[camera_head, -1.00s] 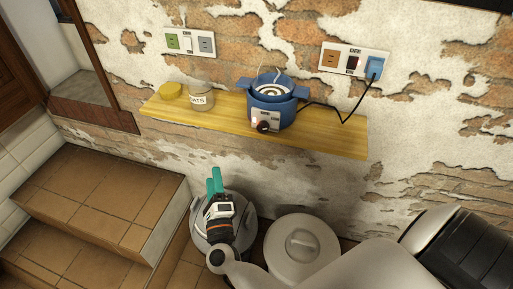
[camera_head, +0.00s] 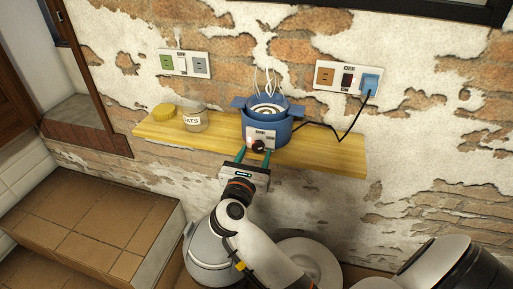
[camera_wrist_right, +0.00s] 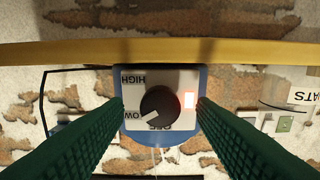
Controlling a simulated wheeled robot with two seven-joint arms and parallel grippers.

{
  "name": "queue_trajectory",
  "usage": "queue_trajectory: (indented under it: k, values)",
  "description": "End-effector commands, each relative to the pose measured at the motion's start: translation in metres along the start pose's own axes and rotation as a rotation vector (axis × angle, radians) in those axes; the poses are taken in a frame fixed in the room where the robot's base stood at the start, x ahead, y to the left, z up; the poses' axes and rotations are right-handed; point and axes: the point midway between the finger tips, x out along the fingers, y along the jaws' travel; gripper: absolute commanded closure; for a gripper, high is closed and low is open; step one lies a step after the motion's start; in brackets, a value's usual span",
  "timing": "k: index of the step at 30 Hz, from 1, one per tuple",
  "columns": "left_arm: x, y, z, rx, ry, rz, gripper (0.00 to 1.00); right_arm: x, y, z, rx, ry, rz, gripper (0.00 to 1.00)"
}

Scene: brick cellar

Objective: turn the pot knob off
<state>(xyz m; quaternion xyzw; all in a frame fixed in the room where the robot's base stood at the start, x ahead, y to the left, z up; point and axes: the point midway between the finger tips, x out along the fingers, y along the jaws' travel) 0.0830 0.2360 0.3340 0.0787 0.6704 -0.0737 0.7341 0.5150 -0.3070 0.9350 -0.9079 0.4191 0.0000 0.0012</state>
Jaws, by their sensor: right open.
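The blue pot (camera_head: 266,122) stands on the wooden shelf with thin white wisps above it. Its white front panel carries a dark round knob (camera_head: 259,146), which also shows in the right wrist view (camera_wrist_right: 160,102). That view is upside down; the panel reads HIGH, LOW and a partly hidden third label, and a red light glows beside the knob. The knob's pale pointer is toward LOW. My right gripper (camera_head: 255,156) is open in front of the panel, its green fingers (camera_wrist_right: 160,112) on either side of the knob, apart from it. My left gripper is not in view.
The yellow wooden shelf (camera_head: 325,160) also holds a glass jar marked OATS (camera_head: 194,119) and a yellow lid-like item (camera_head: 164,111). A black cord runs from the pot to a blue plug (camera_head: 370,82) in the right wall socket. Tiled steps (camera_head: 95,225) are at left.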

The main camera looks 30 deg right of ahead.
Motion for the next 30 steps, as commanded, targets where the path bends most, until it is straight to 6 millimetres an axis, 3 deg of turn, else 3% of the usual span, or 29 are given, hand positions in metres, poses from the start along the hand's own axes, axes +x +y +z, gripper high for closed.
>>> queue_trajectory:
  k: [6, 15, 24, 30]
  values:
    - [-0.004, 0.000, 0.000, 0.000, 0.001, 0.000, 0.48, 0.020, 0.000, 0.000, -0.002, 0.002, 0.001, 0.48]
    - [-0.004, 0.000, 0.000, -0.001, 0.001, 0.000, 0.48, 0.022, 0.000, 0.001, -0.002, 0.000, 0.000, 0.48]
    - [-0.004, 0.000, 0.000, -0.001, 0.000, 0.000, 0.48, 0.021, 0.000, 0.001, -0.002, 0.000, 0.000, 0.93]
    - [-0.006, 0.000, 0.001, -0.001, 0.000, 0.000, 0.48, 0.021, 0.000, 0.000, -0.018, 0.000, 0.000, 0.93]
